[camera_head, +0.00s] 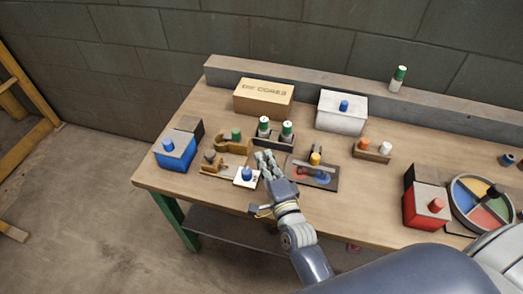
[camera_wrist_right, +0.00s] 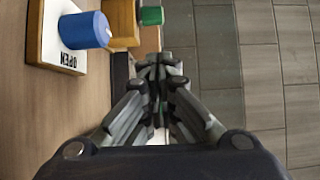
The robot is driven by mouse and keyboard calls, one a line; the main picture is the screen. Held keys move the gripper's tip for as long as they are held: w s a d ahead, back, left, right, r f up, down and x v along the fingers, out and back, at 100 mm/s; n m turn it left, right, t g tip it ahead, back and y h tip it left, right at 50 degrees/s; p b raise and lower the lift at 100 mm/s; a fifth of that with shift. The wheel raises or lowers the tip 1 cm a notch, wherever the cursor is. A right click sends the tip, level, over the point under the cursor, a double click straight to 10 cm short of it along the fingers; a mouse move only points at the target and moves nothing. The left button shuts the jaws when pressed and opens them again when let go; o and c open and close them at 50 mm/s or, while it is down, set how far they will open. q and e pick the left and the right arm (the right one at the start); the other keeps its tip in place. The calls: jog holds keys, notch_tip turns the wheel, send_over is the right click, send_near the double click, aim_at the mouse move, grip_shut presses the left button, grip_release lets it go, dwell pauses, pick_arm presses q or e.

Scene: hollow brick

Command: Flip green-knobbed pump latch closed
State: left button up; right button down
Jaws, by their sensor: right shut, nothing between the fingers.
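The green knob (camera_head: 236,133) sits on a brass-coloured latch body (camera_head: 228,146) on the left half of the workbench. In the right wrist view the green knob (camera_wrist_right: 151,15) shows at the top edge, partly cut off, just beyond my fingertips. A blue knob (camera_head: 247,174) stands on a white plate; in the wrist view this plate (camera_wrist_right: 50,45) reads OPEN. My right gripper (camera_head: 264,158) is shut and empty, to the right of the latch and apart from the green knob as far as I can tell. My left gripper is not in view.
A rack (camera_head: 275,137) with two green-topped cylinders stands just behind my right gripper. A panel with a yellow knob (camera_head: 315,158) lies to its right. A blue box (camera_head: 175,150) stands at the left, a cardboard box (camera_head: 263,97) at the back. The front bench strip is clear.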

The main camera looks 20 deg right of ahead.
jog(key=s, duration=0.3)
jog(key=shift+d, duration=0.15)
jog(key=shift+s, duration=0.6)
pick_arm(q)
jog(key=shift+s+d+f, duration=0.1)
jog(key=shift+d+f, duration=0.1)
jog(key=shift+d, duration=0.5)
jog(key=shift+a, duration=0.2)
